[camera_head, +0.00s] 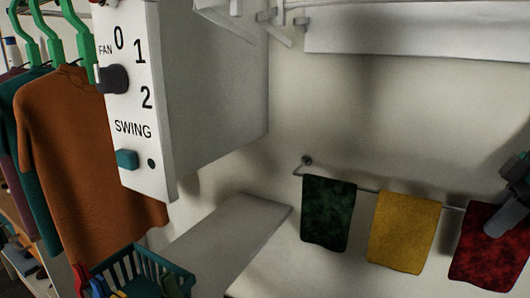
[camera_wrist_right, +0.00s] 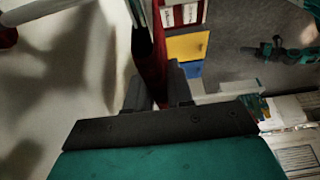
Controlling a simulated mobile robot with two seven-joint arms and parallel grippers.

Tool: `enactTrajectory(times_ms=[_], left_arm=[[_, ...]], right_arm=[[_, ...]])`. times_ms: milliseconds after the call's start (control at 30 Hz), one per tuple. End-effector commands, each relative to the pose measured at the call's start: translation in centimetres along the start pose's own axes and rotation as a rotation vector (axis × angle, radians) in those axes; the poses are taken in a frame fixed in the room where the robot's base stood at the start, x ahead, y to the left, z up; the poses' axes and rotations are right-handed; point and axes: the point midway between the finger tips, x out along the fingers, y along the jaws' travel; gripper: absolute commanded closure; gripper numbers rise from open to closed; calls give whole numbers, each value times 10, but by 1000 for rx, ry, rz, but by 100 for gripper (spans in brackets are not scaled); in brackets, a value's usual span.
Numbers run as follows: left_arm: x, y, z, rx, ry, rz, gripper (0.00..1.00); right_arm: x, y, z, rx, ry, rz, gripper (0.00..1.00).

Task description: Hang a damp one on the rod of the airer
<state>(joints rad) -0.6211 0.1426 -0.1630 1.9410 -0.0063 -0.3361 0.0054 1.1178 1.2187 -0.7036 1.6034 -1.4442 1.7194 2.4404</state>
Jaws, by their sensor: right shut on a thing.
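A rod (camera_head: 365,189) runs along the pale wall in the head view, from a round mount toward the right edge. A dark green cloth (camera_head: 327,215) and a yellow cloth (camera_head: 404,235) hang over it, apart from each other. A dark red cloth (camera_head: 480,255) hangs at the right end, partly behind my right gripper (camera_head: 500,218). In the right wrist view, the right gripper (camera_wrist_right: 158,90) is shut on the red cloth (camera_wrist_right: 154,58), which shows as a narrow strip between the fingers. I cannot tell which cloth is damp. My left gripper is out of view.
A white box with a dial (camera_head: 210,90) juts out left of the rod. Shirts (camera_head: 65,150) on green hangers are at far left, above a teal basket (camera_head: 150,272). A grey board (camera_head: 225,240) lies below the box. A white ledge (camera_head: 420,32) is above.

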Motion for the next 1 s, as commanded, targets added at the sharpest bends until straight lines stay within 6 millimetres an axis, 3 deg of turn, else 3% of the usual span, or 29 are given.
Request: enactTrajectory(times_ms=[267, 1000], left_arm=[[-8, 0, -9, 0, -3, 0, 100], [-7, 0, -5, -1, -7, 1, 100]], right_arm=[[-15, 0, -6, 0, 1, 1, 100], [-48, 0, -20, -1, 1, 1, 100]])
